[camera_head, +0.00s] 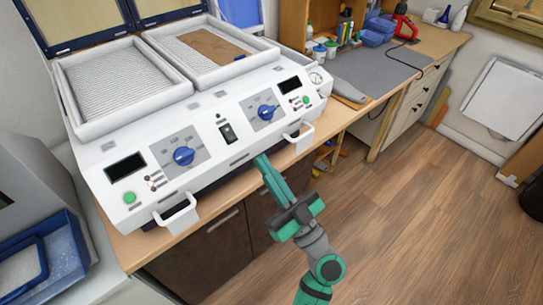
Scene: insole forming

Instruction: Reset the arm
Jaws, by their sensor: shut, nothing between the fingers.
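My arm (316,265), teal and grey, reaches up from the bottom of the head view. My gripper (262,160) is shut and empty. Its fingertips are at the front lower edge of the white forming machine (225,155), between its two front handles. I cannot tell whether they touch the machine. The machine has two open trays with textured beds, and a flat brown piece (210,45) lies in the right one. Its front panel carries a left blue knob (183,156) and a right blue knob (267,112).
The machine stands on a wooden bench (340,112). A grey mat (375,75), bottles and blue bins (378,30) are behind at the right. A blue tray (50,262) is at lower left. The wooden floor (430,210) at right is clear.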

